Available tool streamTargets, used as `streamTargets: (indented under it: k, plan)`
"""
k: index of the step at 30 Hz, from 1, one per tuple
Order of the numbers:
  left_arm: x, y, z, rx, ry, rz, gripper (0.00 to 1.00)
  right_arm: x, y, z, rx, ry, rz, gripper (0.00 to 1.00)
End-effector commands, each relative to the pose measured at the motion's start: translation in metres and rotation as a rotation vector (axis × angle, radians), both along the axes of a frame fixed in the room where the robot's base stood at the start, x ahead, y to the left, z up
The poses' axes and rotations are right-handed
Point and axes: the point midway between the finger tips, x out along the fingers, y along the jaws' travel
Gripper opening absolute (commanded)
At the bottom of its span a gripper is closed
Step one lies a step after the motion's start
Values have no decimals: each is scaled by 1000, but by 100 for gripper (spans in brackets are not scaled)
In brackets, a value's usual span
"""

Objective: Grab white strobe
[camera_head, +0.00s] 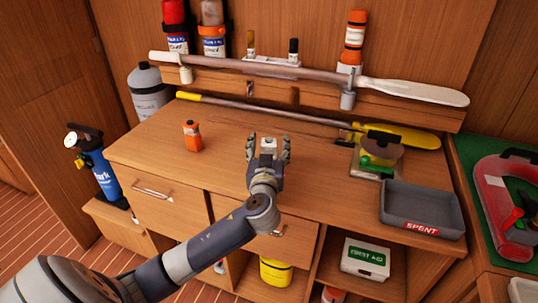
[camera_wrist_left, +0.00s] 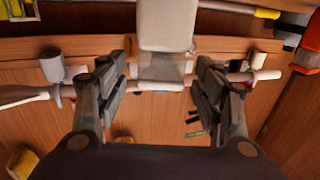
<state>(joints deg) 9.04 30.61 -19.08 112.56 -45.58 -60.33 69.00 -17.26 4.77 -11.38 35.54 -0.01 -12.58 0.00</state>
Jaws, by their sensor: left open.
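The white strobe (camera_head: 268,146) is a small pale block at the middle of the wooden worktop, between the fingers of my left gripper (camera_head: 268,152) in the head view. In the left wrist view the strobe (camera_wrist_left: 167,25) is a white body with a translucent, greyish end at the top middle. The two dark fingers of the left gripper (camera_wrist_left: 160,78) stand open on either side of that end, with a visible gap on each side. Whether the strobe rests on the worktop is hidden by the gripper. My right gripper is in neither view.
An orange bottle (camera_head: 192,136) stands left on the worktop (camera_head: 225,150). A grey SPENT tray (camera_head: 422,205) and a small metal stand (camera_head: 378,160) are at right. Behind lie a yellow-ended pole (camera_head: 250,108) and a white-bladed paddle (camera_head: 410,92) on a rack.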

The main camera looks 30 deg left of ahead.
Motion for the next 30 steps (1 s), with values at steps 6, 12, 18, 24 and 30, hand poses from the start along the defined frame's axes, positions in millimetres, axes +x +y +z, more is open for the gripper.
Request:
streamTargets:
  k: [6,12,18,24,30]
  plan:
    - [12,7,0,1,0,2,62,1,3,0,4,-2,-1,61]
    - [11,7,0,0,0,1,53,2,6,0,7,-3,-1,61]
    - [11,7,0,0,0,1,11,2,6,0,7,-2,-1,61]
    - [11,7,0,0,0,1,11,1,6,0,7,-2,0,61]
    - [11,7,4,0,-1,1,11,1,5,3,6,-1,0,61]
